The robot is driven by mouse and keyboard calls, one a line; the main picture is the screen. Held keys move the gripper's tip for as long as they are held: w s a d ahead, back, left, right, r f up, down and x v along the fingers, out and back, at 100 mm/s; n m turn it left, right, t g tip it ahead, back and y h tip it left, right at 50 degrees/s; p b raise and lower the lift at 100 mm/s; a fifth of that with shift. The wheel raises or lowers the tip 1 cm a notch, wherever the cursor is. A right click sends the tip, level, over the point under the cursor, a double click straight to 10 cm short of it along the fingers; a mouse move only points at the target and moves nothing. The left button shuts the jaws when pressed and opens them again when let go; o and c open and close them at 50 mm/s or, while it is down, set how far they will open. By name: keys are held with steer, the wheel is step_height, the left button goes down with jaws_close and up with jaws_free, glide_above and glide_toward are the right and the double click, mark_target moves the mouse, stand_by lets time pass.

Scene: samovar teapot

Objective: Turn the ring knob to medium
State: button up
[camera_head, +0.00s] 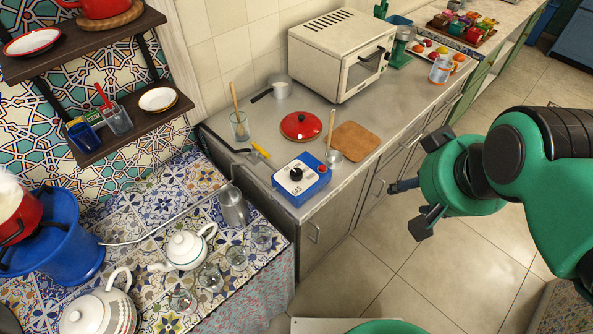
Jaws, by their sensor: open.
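A small blue box with a white top and the word "GAS" (300,184) stands at the front edge of the grey counter. A dark round part (296,174) sits on its white top, and a small red knob (323,168) shows at its back right corner. I cannot tell which of these is the ring knob, nor read any setting. My gripper (412,206) is open and empty. It is in the air to the right of the blue box, over the floor, and touches nothing.
A metal cup with a wooden handle (334,154) and a brown board (355,141) are just behind the blue box. A red lid (301,125) lies farther back. A metal jug (233,206) and a white teapot (184,249) stand on the tiled table at left.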

steer(key=n+g+p, duration=0.6)
steer(key=n+p, duration=0.6)
steer(key=n, duration=0.6)
glide_above(296, 172)
step_height(296, 172, down, 12)
steer(key=shift+f, duration=0.1)
step_height(296, 172, down, 14)
steer(key=shift+r+b, duration=0.15)
steer(key=shift+b, duration=0.55)
steer(key=shift+c, duration=0.5)
